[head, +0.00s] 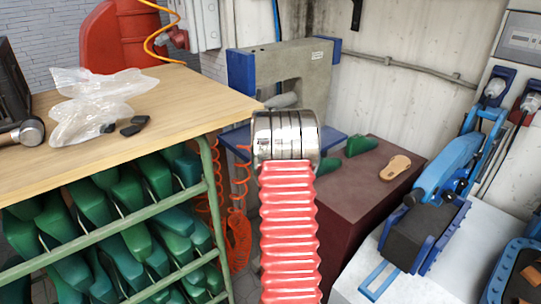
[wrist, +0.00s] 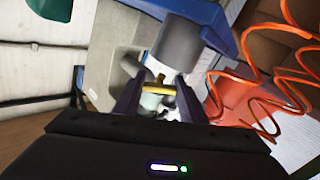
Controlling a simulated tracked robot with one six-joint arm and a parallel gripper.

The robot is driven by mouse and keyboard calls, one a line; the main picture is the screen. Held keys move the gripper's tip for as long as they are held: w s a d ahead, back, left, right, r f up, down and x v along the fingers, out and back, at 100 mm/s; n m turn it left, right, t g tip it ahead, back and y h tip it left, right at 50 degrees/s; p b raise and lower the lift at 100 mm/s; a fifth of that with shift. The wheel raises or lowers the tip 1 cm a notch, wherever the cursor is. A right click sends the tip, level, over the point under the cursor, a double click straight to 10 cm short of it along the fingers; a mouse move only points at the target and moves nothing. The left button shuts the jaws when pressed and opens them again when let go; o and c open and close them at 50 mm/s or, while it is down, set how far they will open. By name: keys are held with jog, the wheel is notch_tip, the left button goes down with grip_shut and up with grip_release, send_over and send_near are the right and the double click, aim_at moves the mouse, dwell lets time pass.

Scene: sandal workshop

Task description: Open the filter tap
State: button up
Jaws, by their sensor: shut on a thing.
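The filter tap (wrist: 153,87) is a small yellow lever in the middle of the wrist view. My gripper (wrist: 158,92) has its two dark fingers on either side of the tap and is shut on it. A grey cylinder (wrist: 180,50), which looks like the filter body, is just beyond the tap. Pale, rounded parts show below the tap between the fingers. In the head view my own arm covers the gripper and the tap.
A grey press with blue ends (head: 315,62) stands beyond my arm. Orange coiled hose (wrist: 250,98) hangs close to the right of the gripper. A wooden table (head: 170,100) is at left, above green lasts. A brown-topped box (head: 365,180) bears a sandal sole (head: 395,167).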

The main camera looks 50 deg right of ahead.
jog(key=o, duration=1.1)
jog(key=shift+w+a, duration=0.15)
jog(key=shift+c, duration=0.2)
jog(key=v, duration=1.3)
jog(key=shift+s+a, duration=0.25)
jog(key=shift+a, duration=0.05)
